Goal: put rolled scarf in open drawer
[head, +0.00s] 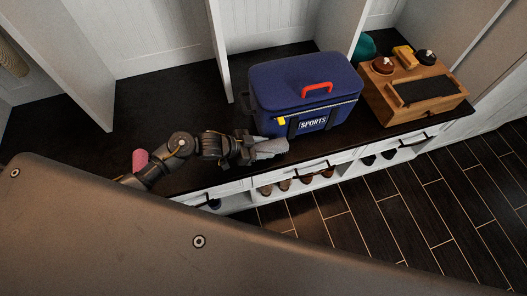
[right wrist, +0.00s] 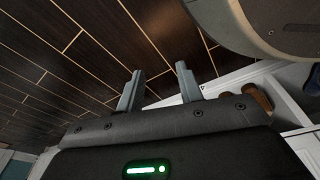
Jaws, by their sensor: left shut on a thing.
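A light grey roll, the rolled scarf (head: 270,148), is at the tip of my left gripper (head: 250,149), which is shut on it. The roll is above or at the front edge of the dark bench, just below the blue sports bag; its exact height is hard to tell. White drawer fronts with dark handles (head: 314,164) run under the bench edge. I cannot tell clearly which drawer is open. In the right wrist view my right gripper (right wrist: 159,84) is open and empty, with its two fingers apart over the dark floor.
A blue sports bag (head: 305,93) with a red handle stands behind the roll. A wooden box (head: 443,82) with brushes and tins is to its right. Several shoes (head: 285,185) sit in low cubbies below the bench. A pink thing (head: 140,159) lies beside my left arm.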

